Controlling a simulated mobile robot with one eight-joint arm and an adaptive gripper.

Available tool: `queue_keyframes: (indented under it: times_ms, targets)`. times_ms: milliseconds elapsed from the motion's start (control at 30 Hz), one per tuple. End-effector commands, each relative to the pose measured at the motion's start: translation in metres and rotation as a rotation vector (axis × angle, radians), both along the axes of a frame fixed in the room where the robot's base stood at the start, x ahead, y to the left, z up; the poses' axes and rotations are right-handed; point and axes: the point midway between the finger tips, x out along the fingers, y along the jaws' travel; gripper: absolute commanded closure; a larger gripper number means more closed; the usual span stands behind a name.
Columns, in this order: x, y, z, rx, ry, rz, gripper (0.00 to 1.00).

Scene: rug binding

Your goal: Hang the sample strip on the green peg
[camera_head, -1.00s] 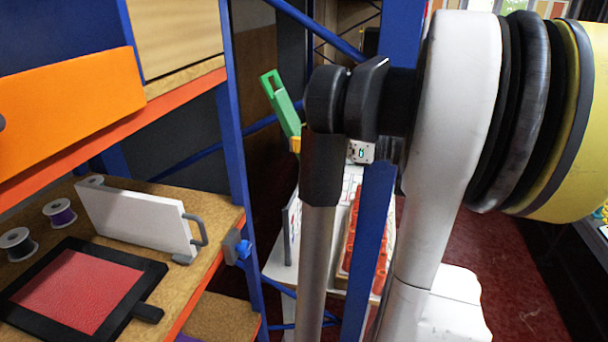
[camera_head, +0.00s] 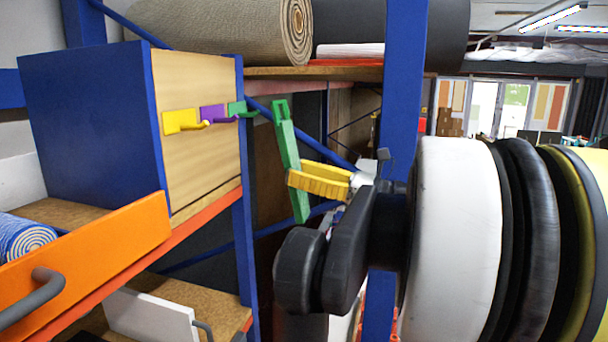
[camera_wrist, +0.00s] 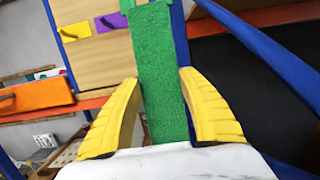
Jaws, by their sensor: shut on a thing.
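The green sample strip (camera_head: 286,145) hangs nearly upright, slightly tilted, with a loop-like opening at its top end. My gripper (camera_head: 318,180) has yellow fingers shut on the strip below its middle. In the wrist view the strip (camera_wrist: 160,80) runs up between both fingers. The green peg (camera_head: 238,109) is on a wooden panel's right side, left of the strip's top. A visible gap separates them in the head view. In the wrist view I cannot tell the peg from the strip.
A purple peg (camera_head: 213,113) and a yellow peg (camera_head: 184,121) sit left of the green one. A blue rack post (camera_head: 243,200) stands just right of the panel. An orange drawer front (camera_head: 90,245) juts out below. Rolled rugs (camera_head: 215,32) lie above.

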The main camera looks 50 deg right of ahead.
Motion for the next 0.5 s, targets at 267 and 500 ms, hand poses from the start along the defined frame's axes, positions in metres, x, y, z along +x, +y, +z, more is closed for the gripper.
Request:
queue_keyframes:
  times_ms: [267, 500]
  targets:
    - [0.017, 0.007, -0.002, 0.0, 0.0, 0.001, 0.82]
    - [0.032, 0.013, -0.003, -0.001, 0.0, 0.001, 0.82]
